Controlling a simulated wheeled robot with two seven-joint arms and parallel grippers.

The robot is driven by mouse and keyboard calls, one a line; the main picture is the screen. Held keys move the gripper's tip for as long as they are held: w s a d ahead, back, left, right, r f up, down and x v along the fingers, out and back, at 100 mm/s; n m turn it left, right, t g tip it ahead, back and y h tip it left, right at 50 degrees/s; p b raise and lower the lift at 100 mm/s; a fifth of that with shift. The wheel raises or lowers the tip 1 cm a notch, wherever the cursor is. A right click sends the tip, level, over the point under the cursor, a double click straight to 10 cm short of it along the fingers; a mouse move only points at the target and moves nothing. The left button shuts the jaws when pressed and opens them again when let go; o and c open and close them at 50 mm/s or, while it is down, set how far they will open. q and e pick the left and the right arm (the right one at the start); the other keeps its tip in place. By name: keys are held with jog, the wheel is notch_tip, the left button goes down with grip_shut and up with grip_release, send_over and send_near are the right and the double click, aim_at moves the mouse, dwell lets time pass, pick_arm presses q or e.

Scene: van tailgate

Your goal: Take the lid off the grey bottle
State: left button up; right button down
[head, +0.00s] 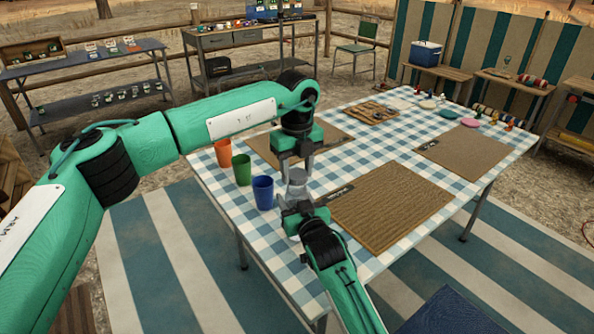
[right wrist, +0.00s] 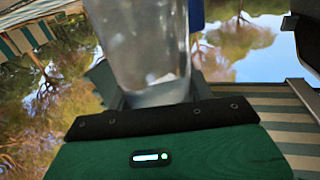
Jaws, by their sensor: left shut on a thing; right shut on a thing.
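The grey bottle (head: 297,188) is upright over the near left part of the checked table in the head view. My right gripper (head: 296,207), coming from below, is shut around its lower body. The bottle also fills the upper middle of the right wrist view (right wrist: 145,50), between the fingers. My left gripper (head: 297,166) points down from above and is shut on the lid (head: 298,174) at the bottle's top. The lid is small and mostly covered by the fingers; I cannot tell whether it is still seated on the neck.
On the checked table (head: 225,190), an orange cup (head: 223,153), a green cup (head: 242,170) and a blue cup (head: 263,192) stand left of the bottle. A woven mat (head: 390,205) lies to the right. A wooden tray (head: 372,113) and plates (head: 427,104) are farther back.

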aim_at(297, 174)
pick_arm(q)
jog(key=shift+r, duration=0.1)
jog(key=shift+r, duration=1.9)
pick_arm(e)
jog(key=shift+c, duration=2.4)
grip_release()
